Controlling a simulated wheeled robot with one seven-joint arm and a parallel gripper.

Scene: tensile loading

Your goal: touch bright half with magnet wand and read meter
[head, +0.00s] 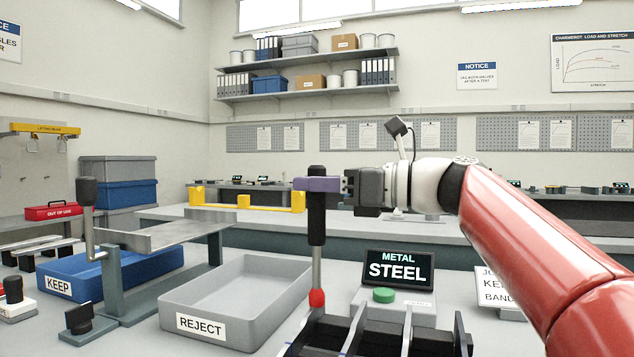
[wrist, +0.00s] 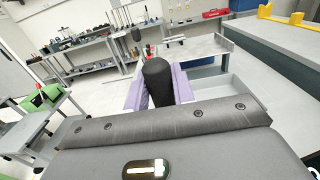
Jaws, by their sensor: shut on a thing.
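My gripper (head: 317,184) is shut on the black handle of the magnet wand (head: 317,225), which hangs upright with its red tip down. The wrist view shows the handle top (wrist: 157,80) between the purple fingers. I cannot make out the bright half, as the fixture is cut off by the frame bottom.
A grey REJECT tray (head: 203,325) stands left of the wand and looks empty. A blue KEEP tray (head: 58,286) lies farther left, behind a grey stand with a lever (head: 88,215). A card (head: 493,290) is partly hidden at right by my arm. A yellow-fixture bench stands behind.

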